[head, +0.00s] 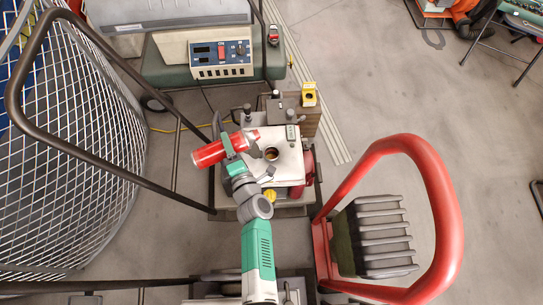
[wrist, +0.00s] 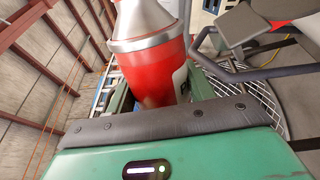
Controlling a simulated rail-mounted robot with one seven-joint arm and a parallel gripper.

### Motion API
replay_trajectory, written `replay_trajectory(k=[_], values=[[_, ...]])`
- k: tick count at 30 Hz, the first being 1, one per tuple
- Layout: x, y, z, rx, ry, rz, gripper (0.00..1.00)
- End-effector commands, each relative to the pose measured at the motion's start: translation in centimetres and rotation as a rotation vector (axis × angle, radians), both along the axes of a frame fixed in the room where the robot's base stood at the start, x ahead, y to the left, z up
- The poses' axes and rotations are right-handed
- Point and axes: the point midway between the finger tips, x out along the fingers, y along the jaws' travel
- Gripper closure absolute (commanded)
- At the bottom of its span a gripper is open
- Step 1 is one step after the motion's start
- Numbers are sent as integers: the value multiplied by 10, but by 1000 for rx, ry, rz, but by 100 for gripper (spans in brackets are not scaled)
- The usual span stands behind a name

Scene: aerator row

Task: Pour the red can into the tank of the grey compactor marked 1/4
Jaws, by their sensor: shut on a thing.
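The red can (head: 210,152) with a silver top lies well tilted in my gripper (head: 230,146), its narrow end pointing right. In the wrist view the red can (wrist: 150,60) fills the space between the fingers, with its silver shoulder toward the top of the picture. The compactor (head: 289,160) has a pale grey top with a dark round tank opening (head: 271,153). The can's narrow end is just up and left of this opening; I cannot tell its height above it. No stream of liquid shows. The 1/4 mark is not readable.
A yellow cap (head: 270,196) is at the compactor's near side and a yellow piece (head: 309,95) behind it. Dark handle bars (head: 95,168) and a wire mesh (head: 80,150) are at left. A machine with a red loop handle (head: 452,215) stands right.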

Motion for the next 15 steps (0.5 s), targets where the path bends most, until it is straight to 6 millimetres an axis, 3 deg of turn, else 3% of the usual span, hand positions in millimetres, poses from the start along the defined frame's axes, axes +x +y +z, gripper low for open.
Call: replay_trajectory(k=[1, 6, 7, 8, 15], values=[[1, -2, -9, -84, -40, -2, 73], [10, -21, -15, -470, -203, -10, 73], [11, -22, 6, -490, -212, -9, 73], [12, -23, 13, -512, -222, -9, 73], [17, -36, 50, -734, -312, -11, 73]])
